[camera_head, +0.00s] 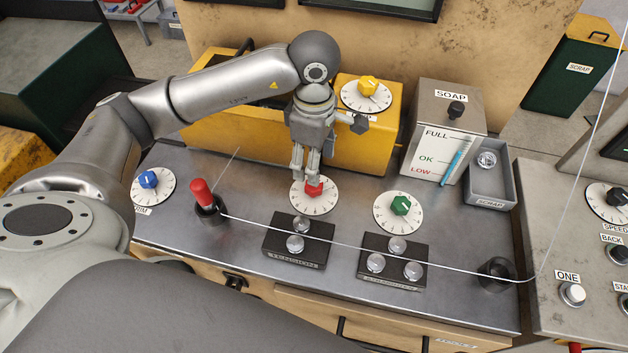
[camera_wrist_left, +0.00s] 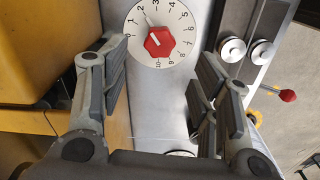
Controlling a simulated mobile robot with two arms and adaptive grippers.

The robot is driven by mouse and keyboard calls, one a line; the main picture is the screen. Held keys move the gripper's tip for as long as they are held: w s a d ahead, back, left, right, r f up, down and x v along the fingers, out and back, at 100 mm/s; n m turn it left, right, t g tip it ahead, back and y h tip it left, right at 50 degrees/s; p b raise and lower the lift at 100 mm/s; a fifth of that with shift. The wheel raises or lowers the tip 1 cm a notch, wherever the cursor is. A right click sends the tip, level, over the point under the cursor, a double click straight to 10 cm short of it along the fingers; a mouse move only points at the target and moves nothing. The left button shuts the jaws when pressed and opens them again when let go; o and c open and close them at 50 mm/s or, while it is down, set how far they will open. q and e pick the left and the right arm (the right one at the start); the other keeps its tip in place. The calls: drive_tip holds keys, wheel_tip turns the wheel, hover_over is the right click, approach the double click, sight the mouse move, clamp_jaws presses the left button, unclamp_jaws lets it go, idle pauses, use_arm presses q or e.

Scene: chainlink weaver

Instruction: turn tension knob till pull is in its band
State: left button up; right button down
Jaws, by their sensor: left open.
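A red knob (camera_head: 314,188) sits on a white numbered dial (camera_head: 300,206) on the grey bench panel. My right gripper is not in view.
Blue (camera_head: 148,179), green (camera_head: 401,205) and yellow (camera_head: 368,85) knobs stand around.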

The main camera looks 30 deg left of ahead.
sight(314, 189)
use_arm(q)
wheel_tip(314, 189, down, 8)
drive_tip(key=shift+p, duration=0.8)
drive_tip(key=shift+c, duration=0.2)
drive_tip(key=c, duration=1)
drive_tip(key=m+b, duration=0.2)
drive_tip(key=b, duration=0.2)
drive_tip(key=m+b, duration=0.2)
drive_tip(key=b, duration=0.2)
drive_tip(key=shift+f+m, duration=0.2)
drive_tip(key=shift+m, duration=0.1)
drive_tip(key=shift+r+m+b, duration=0.15)
drive_tip(key=shift+m+b, duration=0.25)
drive_tip(key=shift+b, duration=0.2)
drive_tip(key=shift+r, duration=0.1)
